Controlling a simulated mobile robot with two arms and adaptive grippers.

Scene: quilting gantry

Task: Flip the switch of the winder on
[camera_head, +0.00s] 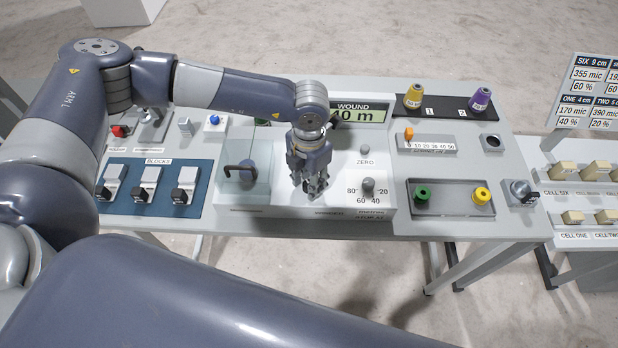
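The winder (346,180) is the white unit in the middle of the table. It has a green display (357,113) marked WOUND, partly covered by my arm, that shows "0 m" at its visible end. My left gripper (316,194) points down over the winder's front, left of the dial. Its fingertips look close together, but their gap is unclear. I cannot make out the winder's switch; the gripper covers that area. My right gripper is not in view.
A clear cover (246,178) with a dark handle stands left of the gripper. A blue BLOCKS panel (160,207) with several switches lies farther left. A tray (453,209) with green and yellow spools, and gold (413,97) and purple (480,99) cones, are on the right.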

